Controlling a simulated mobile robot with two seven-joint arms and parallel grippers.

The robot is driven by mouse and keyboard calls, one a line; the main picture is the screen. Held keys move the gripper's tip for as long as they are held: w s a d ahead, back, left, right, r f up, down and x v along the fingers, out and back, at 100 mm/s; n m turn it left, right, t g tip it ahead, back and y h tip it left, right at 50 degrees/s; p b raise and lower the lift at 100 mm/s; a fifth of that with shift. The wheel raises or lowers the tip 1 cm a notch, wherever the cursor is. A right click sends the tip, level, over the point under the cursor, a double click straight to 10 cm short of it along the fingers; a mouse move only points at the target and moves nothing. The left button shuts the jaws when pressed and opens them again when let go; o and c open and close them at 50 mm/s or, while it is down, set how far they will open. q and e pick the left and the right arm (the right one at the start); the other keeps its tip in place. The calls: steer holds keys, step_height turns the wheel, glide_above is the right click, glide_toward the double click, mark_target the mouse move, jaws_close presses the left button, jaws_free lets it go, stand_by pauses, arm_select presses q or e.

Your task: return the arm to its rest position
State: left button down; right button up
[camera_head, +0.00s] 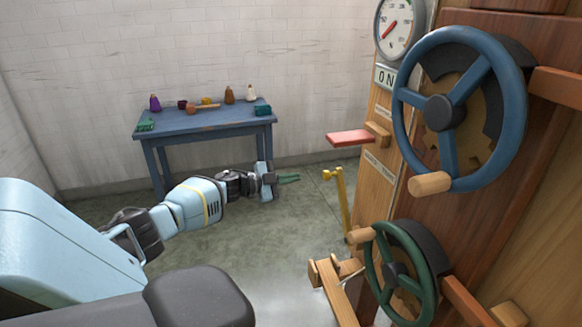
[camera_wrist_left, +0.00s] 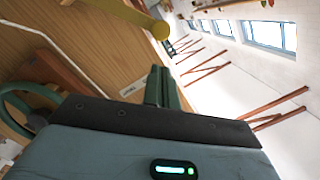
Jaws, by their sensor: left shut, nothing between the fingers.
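My left arm reaches in from the left in the head view. Its gripper (camera_head: 289,178) is held out above the grey floor, in front of the blue table and left of the yellow lever (camera_head: 341,200). The dark green fingers are shut together with nothing between them. In the left wrist view the closed fingers (camera_wrist_left: 159,86) point up the picture, with a yellow rod with a round end (camera_wrist_left: 160,30) beyond them. The fingers look apart from it. My right gripper does not show in either view.
A wooden machine at right carries a blue handwheel (camera_head: 448,111), a green handwheel (camera_head: 393,268), a gauge (camera_head: 394,28) and a protruding red paddle (camera_head: 350,138). Open floor (camera_head: 240,240) lies between.

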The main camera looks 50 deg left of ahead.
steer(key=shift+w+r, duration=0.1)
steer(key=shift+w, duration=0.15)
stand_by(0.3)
